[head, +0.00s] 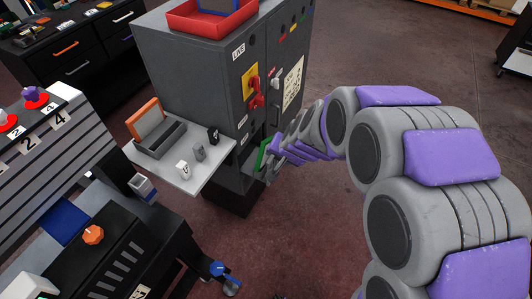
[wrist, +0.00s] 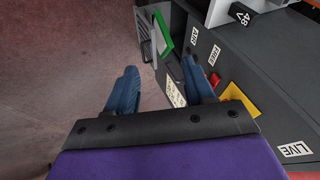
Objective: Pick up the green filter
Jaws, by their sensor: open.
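The green filter (head: 262,155) is a thin green panel at the lower side of the grey cabinet, partly hidden by my gripper in the head view. In the wrist view the green filter (wrist: 163,33) stands out edge-on from the cabinet, beside a grey slatted part. My gripper (wrist: 160,68) is open, with its two blue fingers apart and nothing between them. The filter lies beyond the fingertips, roughly in line with the gap. In the head view my gripper (head: 268,172) is small and close to the filter; I cannot tell whether they touch.
The grey cabinet (head: 200,62) carries a red tray (head: 208,22) on top and a yellow and red switch (head: 252,88) on its front. A light side shelf (head: 205,172) holds small numbered blocks and an orange-lidded box. Open floor (wrist: 60,60) lies left in the wrist view.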

